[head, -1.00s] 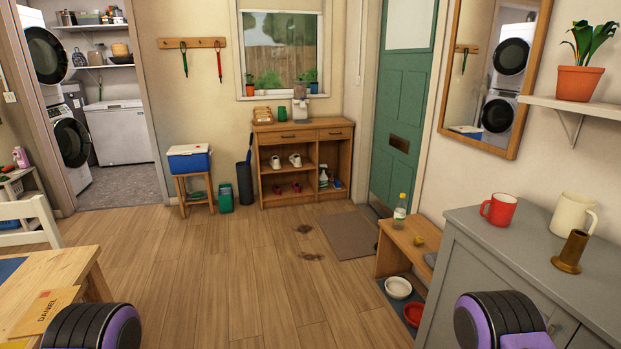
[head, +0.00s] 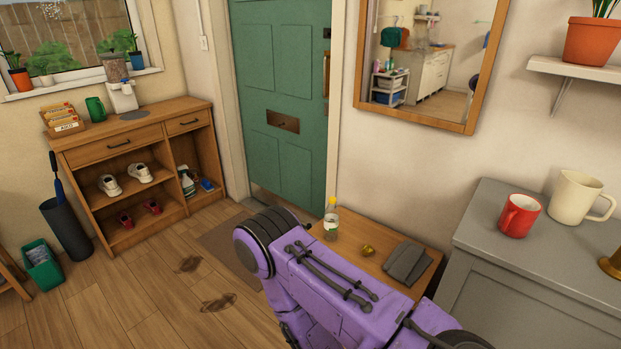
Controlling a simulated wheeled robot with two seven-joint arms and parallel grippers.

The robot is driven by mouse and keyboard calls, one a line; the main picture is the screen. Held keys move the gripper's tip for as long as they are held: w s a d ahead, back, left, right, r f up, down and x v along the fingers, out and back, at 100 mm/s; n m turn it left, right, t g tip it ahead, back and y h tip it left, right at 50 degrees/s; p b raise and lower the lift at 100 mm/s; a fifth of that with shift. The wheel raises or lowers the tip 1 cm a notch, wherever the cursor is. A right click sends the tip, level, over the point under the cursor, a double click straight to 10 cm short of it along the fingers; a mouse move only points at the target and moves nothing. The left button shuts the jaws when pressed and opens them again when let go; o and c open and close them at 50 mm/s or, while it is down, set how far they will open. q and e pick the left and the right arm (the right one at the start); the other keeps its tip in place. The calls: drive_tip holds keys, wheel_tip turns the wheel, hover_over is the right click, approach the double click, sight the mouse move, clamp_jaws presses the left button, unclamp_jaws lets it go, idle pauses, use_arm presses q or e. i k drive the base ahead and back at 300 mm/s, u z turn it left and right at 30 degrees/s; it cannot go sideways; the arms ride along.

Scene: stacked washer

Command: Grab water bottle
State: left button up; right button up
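The water bottle (head: 331,220) is clear with a yellow cap and a pale and green label. It stands upright on the wooden bench (head: 395,287) beside the green door. My purple right arm reaches across the lower middle of the head view, in front of the bench and partly covering it. The arm's dark rounded end is left of the bottle in the picture. No gripper fingers show for either arm, and nothing is seen holding the bottle.
A small yellow object (head: 368,250) and a folded grey cloth (head: 407,263) lie on the bench. A grey cabinet (head: 510,262) with a red mug (head: 519,215) and a cream mug (head: 577,197) stands at right. A shoe shelf (head: 140,190) is at left. Stained floor (head: 195,300) between is open.

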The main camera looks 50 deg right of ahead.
sight(331, 215)
drive_tip(key=z, duration=0.3)
drive_tip(key=i, duration=1.05)
drive_tip(key=z, duration=1.4)
drive_tip(key=i, duration=0.8)
drive_tip(key=z, duration=1.15)
drive_tip(key=i, duration=0.25)
drive_tip(key=z, duration=0.05)
